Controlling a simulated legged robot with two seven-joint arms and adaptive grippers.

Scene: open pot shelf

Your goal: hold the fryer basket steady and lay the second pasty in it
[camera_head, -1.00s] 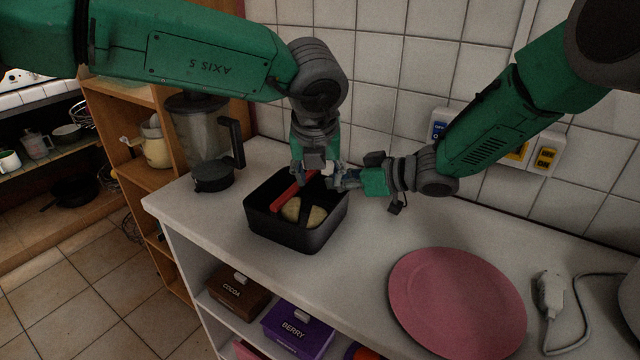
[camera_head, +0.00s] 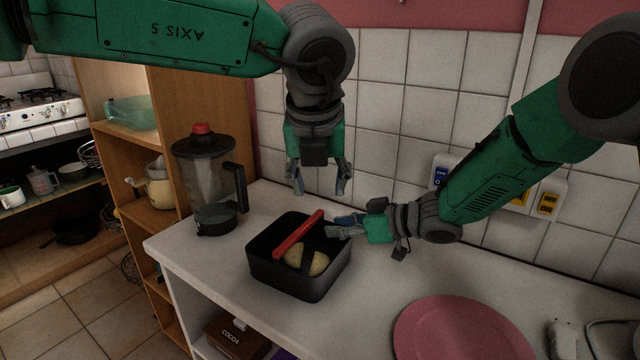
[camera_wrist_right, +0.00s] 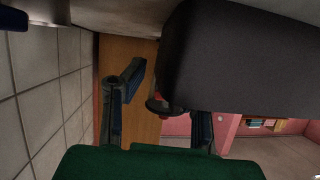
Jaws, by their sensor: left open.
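The fryer basket (camera_head: 300,280) is a black, open box with a red handle (camera_head: 298,234), standing on the pale counter. My left gripper (camera_head: 320,188) is open and empty, pointing down above and behind the basket. My right gripper (camera_head: 338,225) is at the basket's right rim. In the right wrist view its fingers (camera_wrist_right: 160,105) stand apart beside the dark basket wall (camera_wrist_right: 240,65); one fingertip is hidden, so its hold is unclear.
A blender (camera_head: 208,180) stands left of the basket. A pink plate (camera_head: 460,335) lies at the counter's front right, beside a grey plug and cable. The tiled wall with sockets (camera_head: 548,203) bounds the back. A wooden shelf (camera_head: 165,235) stands left.

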